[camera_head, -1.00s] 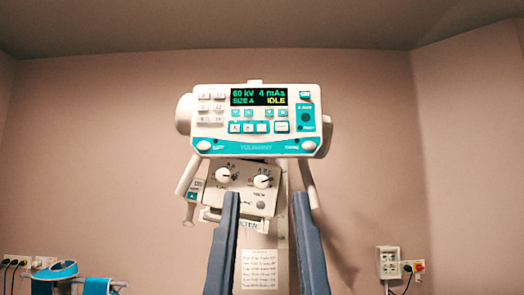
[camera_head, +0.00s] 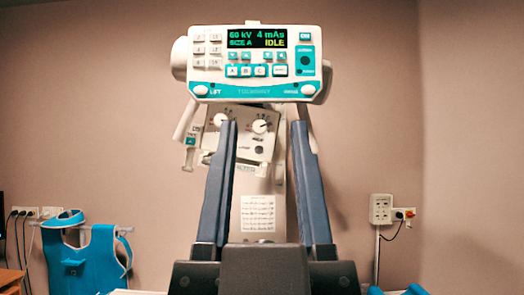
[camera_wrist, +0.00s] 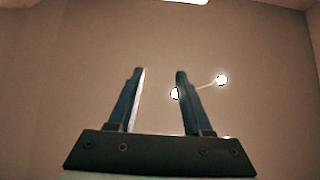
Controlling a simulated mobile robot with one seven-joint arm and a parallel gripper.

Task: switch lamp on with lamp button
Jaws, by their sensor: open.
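The white collimator box (camera_head: 237,145) with two dial knobs hangs under the x-ray control panel (camera_head: 254,63), whose display reads 60 kV, 4 mAs, IDLE. A small grey round button (camera_head: 259,150) is low on the right of the box; I cannot read a label that marks it as the lamp button. My gripper (camera_head: 263,122) points up, its two long fingers wide apart and empty. In the head view its fingertips overlap the box, in front of it. The wrist view shows the open fingers (camera_wrist: 159,72) against bare wall, and no button. No contact shows.
A blue apron (camera_head: 85,262) hangs on a rack at the left. Wall sockets (camera_head: 381,209) are at the right, with cables at both sides. A printed sheet (camera_head: 258,213) is below the box. Two small bright white shapes (camera_wrist: 222,79) are unclear in the wrist view.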

